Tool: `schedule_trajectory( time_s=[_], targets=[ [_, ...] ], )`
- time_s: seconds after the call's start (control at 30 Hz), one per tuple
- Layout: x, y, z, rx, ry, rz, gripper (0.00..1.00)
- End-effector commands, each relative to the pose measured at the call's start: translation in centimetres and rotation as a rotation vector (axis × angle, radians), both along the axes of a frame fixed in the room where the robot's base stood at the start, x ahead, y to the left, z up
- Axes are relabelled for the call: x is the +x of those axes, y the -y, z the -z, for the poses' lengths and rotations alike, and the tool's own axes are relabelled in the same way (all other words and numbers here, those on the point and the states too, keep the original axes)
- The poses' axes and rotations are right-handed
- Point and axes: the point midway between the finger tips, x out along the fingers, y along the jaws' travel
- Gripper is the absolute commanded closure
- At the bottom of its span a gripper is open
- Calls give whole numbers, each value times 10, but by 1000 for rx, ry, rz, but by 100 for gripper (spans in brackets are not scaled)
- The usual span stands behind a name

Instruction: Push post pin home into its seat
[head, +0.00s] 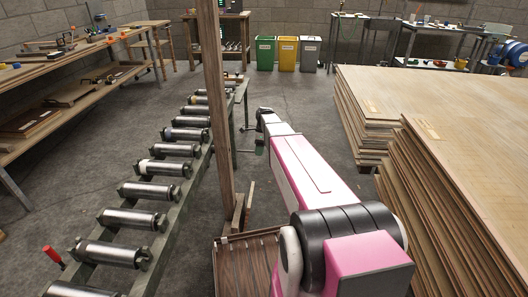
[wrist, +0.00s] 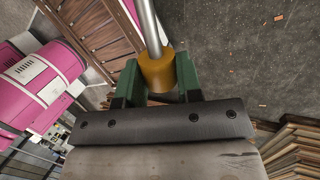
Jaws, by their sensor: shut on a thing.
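In the wrist view my gripper (wrist: 157,78) has its two green fingers either side of the yellow-orange collar (wrist: 157,70) of the post pin, and is shut on it. The pin's bare steel rod (wrist: 149,25) runs from the collar to the top edge of the wrist view, and its far end is out of frame. In the head view the pin cannot be made out beyond my pink and white arm. I cannot make out the seat in either view.
A tall wooden post (head: 216,100) stands left of my arm, beside a roller conveyor (head: 165,170). A slatted wooden piece (head: 232,270) lies below; slats also show in the wrist view (wrist: 100,35). Veneer stacks (head: 455,190) stand close on the right. Open floor lies beyond.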

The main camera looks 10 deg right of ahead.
Motion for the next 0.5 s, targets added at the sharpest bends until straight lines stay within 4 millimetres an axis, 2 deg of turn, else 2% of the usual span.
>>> schedule_trajectory(
  time_s=[0.2,0.5],
  targets=[
    [6,-16,0,0,0,0,93],
    [7,-21,0,1,0,0,93]
  ],
)
